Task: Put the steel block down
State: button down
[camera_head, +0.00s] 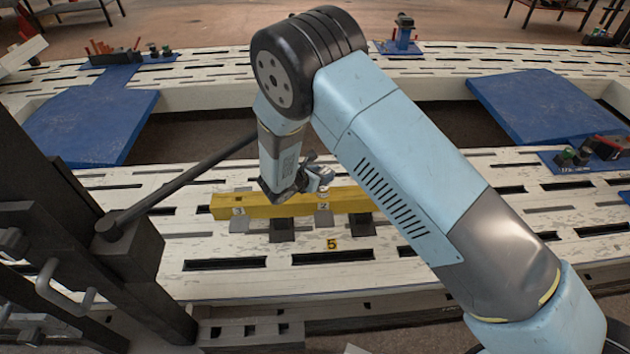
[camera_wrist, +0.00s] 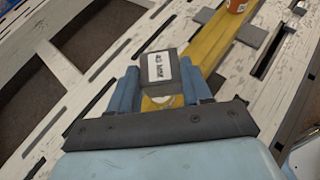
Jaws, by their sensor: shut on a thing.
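The steel block (camera_wrist: 176,72) is a grey block with a white, printed label; the print is too small to read surely. It sits between the blue fingers of my gripper (camera_wrist: 157,84) in the wrist view. In the head view my gripper (camera_head: 316,180) is over the middle of a yellow beam (camera_head: 270,208), and the block cannot be made out clearly there. The beam also shows behind and below the block in the wrist view (camera_wrist: 212,46). I cannot tell whether the block touches the beam.
The beam lies across grey plates (camera_head: 282,230) on a white slotted bench (camera_head: 400,275). A dark frame (camera_head: 60,200) rises at left.

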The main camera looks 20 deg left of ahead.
jog(key=shift+w+a+f, duration=0.3)
jog(key=shift+a+f, duration=0.25)
jog(key=shift+f, duration=1.6)
jog(key=shift+c, duration=2.4)
grip_release()
jog(key=v, duration=0.7)
jog(key=shift+s, duration=0.3)
jog(key=shift+r, duration=0.1)
